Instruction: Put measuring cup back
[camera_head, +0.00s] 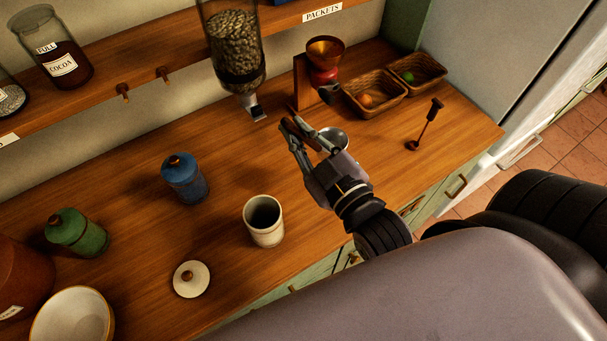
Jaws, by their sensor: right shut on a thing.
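The measuring cup (337,137) looks like a small round metal cup with a shiny bowl. It shows just behind and to the right of the fingers of my right gripper (290,126). This gripper is shut on it, over the wooden counter (340,215). The fingers hide the cup's handle and the grip itself. I cannot tell the cup's exact height above the counter. My left gripper is not in view.
A bean dispenser (234,45) hangs behind my gripper.

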